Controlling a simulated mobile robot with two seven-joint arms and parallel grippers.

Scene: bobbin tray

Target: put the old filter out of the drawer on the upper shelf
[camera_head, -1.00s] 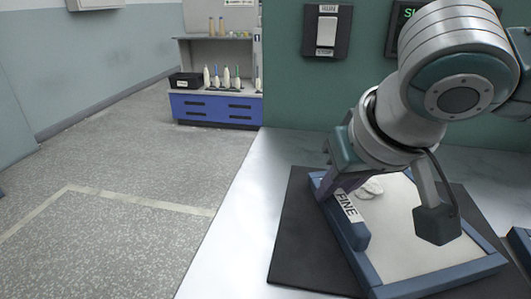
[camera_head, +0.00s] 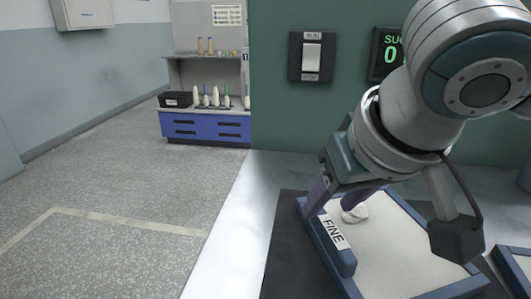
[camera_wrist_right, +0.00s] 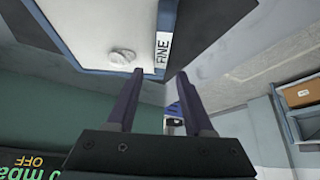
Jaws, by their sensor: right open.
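A blue-framed tray (camera_head: 425,285) labelled FINE lies on a dark mat, with a pale flat inside and a crumpled whitish lump (camera_head: 354,213) near its far left corner. I cannot tell whether the tray or its pale inside is the old filter. My right gripper (camera_head: 340,203) is over the tray's far left corner, near the label and lump. It is open; in the right wrist view my two fingers (camera_wrist_right: 160,73) stand apart with nothing between them. That view also shows the lump (camera_wrist_right: 122,58). A shelf unit with an upper shelf (camera_head: 190,57) stands far back. My left gripper is not in view.
Several cones and a black box (camera_head: 175,99) stand on the unit's lower level above blue drawers (camera_head: 205,127). A wall switch (camera_head: 311,56) and a display (camera_head: 387,52) are behind the worktop. Another blue frame (camera_head: 514,270) is at the right edge. The floor at left is clear.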

